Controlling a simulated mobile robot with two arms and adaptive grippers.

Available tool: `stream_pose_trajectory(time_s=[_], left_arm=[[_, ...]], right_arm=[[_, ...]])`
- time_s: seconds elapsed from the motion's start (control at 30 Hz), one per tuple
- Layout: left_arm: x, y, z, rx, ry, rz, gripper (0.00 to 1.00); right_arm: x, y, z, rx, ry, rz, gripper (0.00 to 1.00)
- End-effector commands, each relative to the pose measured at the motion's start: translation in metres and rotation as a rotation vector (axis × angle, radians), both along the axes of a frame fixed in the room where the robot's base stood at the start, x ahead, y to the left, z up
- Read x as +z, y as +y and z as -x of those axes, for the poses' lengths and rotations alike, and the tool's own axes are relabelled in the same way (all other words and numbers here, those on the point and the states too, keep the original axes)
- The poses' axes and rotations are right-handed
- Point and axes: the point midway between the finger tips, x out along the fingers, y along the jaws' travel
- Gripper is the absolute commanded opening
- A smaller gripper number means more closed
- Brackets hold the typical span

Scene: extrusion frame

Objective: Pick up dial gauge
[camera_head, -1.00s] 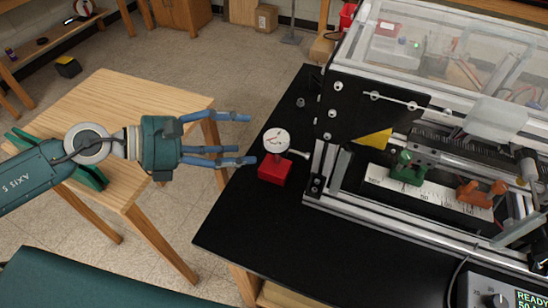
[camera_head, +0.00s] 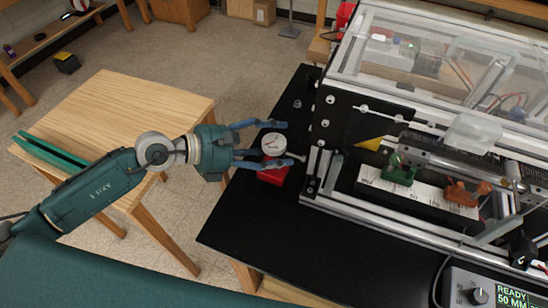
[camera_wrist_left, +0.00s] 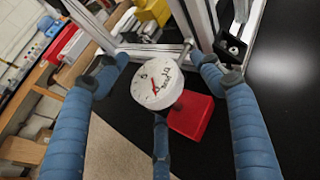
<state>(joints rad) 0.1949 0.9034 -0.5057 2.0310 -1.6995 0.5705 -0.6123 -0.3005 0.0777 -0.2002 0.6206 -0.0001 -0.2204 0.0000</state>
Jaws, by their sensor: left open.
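The dial gauge (camera_head: 274,144) has a round white face with a red needle and a metal stem at its right. It stands on a red block (camera_head: 274,176) near the left edge of the black bench. My left gripper (camera_head: 278,142) is open, its blue fingers on either side of the gauge in the head view. In the left wrist view the gauge (camera_wrist_left: 157,84) lies between the spread fingers, with the third finger below it. I cannot tell whether any finger touches it. My right gripper is not in view.
An aluminium extrusion frame (camera_head: 375,215) with a clear cover stands just right of the gauge. A display unit (camera_head: 480,290) sits at the front right. A wooden table (camera_head: 110,105) is at the left. The bench's front part (camera_head: 270,230) is clear.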

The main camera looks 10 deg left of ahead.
Motion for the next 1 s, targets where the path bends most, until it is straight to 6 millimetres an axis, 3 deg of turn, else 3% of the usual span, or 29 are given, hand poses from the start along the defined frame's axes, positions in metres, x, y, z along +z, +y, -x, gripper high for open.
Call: stream_pose_trajectory(time_s=[0.13, 0.47, 1.0], left_arm=[[-0.001, 0.0004, 0.0003, 0.0, 0.001, -0.001, 0.67], [-0.0006, 0.0004, 0.0005, -0.001, 0.001, 0.001, 0.01], [0.0061, 0.0001, -0.0002, -0.001, -0.004, 0.002, 0.0]], right_arm=[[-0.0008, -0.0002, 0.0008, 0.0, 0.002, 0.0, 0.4], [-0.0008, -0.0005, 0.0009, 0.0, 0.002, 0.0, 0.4], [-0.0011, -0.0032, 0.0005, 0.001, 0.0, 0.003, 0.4]])
